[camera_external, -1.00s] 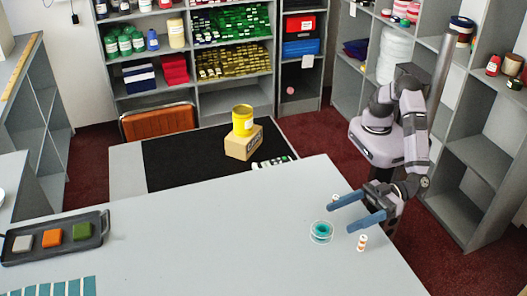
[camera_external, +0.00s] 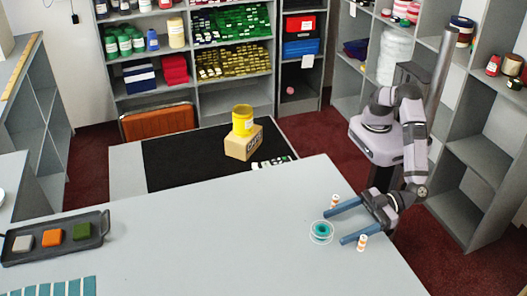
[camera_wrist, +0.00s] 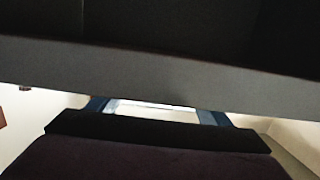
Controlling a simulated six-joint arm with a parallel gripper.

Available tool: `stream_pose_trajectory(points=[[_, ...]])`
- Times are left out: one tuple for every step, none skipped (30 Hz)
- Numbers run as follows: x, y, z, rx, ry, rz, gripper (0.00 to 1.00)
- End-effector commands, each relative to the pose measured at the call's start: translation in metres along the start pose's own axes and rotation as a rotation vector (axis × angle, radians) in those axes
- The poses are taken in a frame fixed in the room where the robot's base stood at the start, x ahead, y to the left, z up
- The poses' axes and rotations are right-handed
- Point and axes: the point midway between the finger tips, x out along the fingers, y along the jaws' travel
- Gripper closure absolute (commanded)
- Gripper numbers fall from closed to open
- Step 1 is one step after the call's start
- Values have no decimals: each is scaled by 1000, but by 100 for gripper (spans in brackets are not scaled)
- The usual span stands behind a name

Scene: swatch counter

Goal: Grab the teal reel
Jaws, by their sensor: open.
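The teal reel (camera_external: 321,231) lies on the grey counter near its right end, with a clear rim around a teal middle. My gripper (camera_external: 335,226) is open, its two blue fingers low over the counter and pointing left. The fingertips lie just right of the reel, one toward its far side and one toward its near side. I cannot tell whether either touches it. In the wrist view the blue fingers (camera_wrist: 158,112) show apart, largely hidden behind dark shapes, and the reel does not show.
Two small orange-and-white striped spools stand close to the fingers, one by the far finger (camera_external: 334,201) and one by the near finger (camera_external: 362,242). A tray (camera_external: 98,221) with coloured blocks lies far left. The counter's middle (camera_external: 200,235) is clear. A yellow tin (camera_external: 242,121) stands on a box (camera_external: 243,144).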

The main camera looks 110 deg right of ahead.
Motion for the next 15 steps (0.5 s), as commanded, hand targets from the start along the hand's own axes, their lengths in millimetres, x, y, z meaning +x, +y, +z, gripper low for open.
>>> stream_pose_trajectory(points=[[7,2,-3,0,0,3,29],[11,2,-4,0,0,3,29],[16,2,-5,0,0,3,29],[20,3,-6,0,-1,3,29],[24,3,-5,0,0,4,29],[29,3,-4,0,0,3,29],[32,3,-4,0,0,2,29],[34,2,-4,0,0,1,29],[37,2,-4,-1,-1,1,29],[39,2,-4,-1,-1,1,29],[41,2,-3,-1,-1,1,29],[42,2,-3,0,0,1,29],[42,2,-3,0,0,1,29],[42,2,-3,0,0,0,29],[42,2,-3,0,0,0,29]])
